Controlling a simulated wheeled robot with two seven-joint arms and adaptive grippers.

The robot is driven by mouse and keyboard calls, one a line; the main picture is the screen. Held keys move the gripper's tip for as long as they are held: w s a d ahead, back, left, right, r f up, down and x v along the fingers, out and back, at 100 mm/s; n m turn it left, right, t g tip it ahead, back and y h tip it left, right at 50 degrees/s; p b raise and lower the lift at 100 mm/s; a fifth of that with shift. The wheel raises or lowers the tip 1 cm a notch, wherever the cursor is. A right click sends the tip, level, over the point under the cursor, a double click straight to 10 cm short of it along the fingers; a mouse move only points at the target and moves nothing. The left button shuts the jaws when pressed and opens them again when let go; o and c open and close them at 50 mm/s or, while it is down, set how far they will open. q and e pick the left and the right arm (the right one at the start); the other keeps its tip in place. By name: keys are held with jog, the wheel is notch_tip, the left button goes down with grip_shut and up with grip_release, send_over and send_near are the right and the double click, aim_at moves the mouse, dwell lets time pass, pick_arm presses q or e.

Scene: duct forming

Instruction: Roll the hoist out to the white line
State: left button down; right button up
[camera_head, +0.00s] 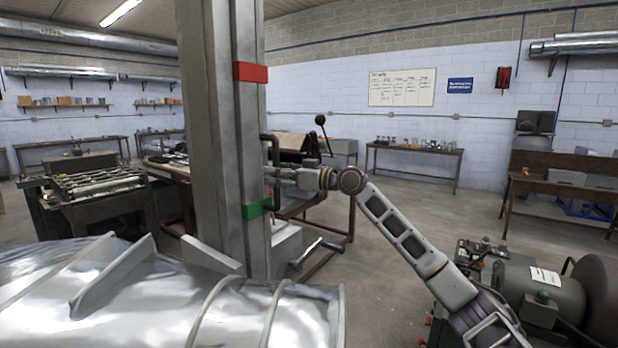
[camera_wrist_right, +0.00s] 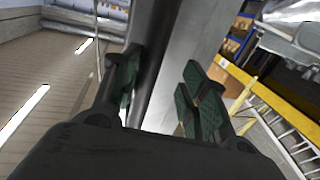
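The hoist's tall grey mast (camera_head: 215,130) stands in front of me, with a red band (camera_head: 250,72) high up and a green band (camera_head: 257,208) lower down. A black upright handle (camera_head: 275,170) is on its right side, and a crank (camera_head: 318,250) sticks out lower. My right gripper (camera_head: 284,175) is at the handle. In the right wrist view its green-padded fingers (camera_wrist_right: 160,90) stand apart on either side of the dark handle bar (camera_wrist_right: 158,50); a gap shows on one side. The hoist's base is mostly hidden. My left gripper and the white line do not show.
A large shiny ribbed metal duct (camera_head: 170,305) fills the lower left, close to the mast. A machine with a motor (camera_head: 540,285) stands at the lower right. Worktables (camera_head: 100,190) stand behind on the left. Bare floor (camera_head: 400,225) shows to the right of the mast.

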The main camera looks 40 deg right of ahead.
jog(key=v, duration=1)
jog(key=shift+s+d+r, duration=0.15)
dwell(0.7)
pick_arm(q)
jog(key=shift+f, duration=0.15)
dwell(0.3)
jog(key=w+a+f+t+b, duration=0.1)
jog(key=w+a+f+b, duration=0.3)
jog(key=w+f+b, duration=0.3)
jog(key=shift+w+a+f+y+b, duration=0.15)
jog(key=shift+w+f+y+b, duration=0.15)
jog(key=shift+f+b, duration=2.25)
pick_arm(e)
jog(key=shift+s+d+b, duration=0.25)
jog(key=shift+d+b, duration=0.1)
jog(key=shift+d, duration=0.2)
jog(key=shift+s+d+b, duration=0.25)
jog(key=shift+d+b, duration=0.05)
jog(key=shift+d, duration=0.25)
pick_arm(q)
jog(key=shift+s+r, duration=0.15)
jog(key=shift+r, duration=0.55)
pick_arm(e)
jog(key=shift+w, duration=0.1)
